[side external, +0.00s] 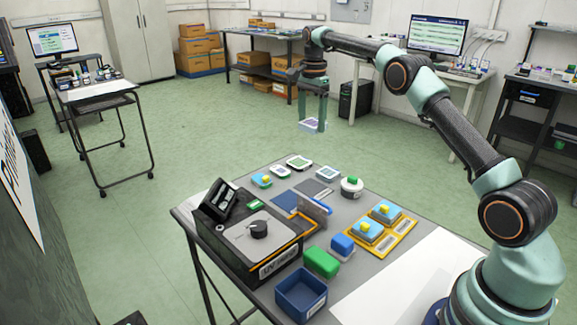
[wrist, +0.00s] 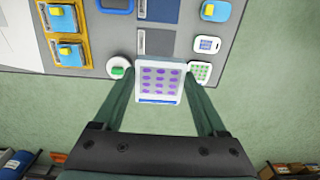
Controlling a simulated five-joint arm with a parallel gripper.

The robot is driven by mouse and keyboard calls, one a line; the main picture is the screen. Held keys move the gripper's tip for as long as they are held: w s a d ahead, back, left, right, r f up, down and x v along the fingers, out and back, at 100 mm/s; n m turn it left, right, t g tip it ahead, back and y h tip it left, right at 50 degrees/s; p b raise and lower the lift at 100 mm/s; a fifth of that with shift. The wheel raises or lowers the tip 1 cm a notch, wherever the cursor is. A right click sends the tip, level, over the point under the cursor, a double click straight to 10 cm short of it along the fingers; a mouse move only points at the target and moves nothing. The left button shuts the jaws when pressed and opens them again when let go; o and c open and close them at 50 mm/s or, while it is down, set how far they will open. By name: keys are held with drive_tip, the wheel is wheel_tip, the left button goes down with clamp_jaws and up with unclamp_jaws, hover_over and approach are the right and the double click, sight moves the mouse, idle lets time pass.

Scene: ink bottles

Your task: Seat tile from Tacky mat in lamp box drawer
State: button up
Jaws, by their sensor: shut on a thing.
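My gripper (side external: 313,120) is shut on a pale tile (side external: 309,126) and holds it in the air beyond the table's far edge. In the wrist view, the tile (wrist: 160,84) shows rows of purple dots and a blue strip along its lower edge, between the two green fingers (wrist: 160,92). The black lamp box (side external: 222,228) with orange trim stands at the table's left front; a round black knob sits on its grey top. Flat blue (side external: 284,201) and grey (side external: 312,187) pads lie mid-table; which is the Tacky mat is unclear.
A yellow tray (side external: 384,245) holds two blue blocks with yellow knobs. Floor lies below my gripper.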

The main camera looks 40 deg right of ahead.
drive_tip(key=shift+a+f, duration=0.15)
drive_tip(key=shift+a, duration=0.3)
drive_tip(key=shift+s+a+f, duration=1.75)
drive_tip(key=shift+a+f, duration=0.75)
drive_tip(key=shift+f, duration=0.25)
drive_tip(key=shift+s+a+f, duration=1.75)
drive_tip(key=shift+a+f, duration=0.8)
drive_tip(key=shift+f, duration=0.25)
drive_tip(key=shift+s+a+f, duration=1.75)
drive_tip(key=shift+a+f, duration=0.75)
drive_tip(key=shift+f, duration=0.25)
drive_tip(key=shift+f, duration=0.65)
drive_tip(key=o, duration=1.4)
drive_tip(key=shift+o, duration=0.2)
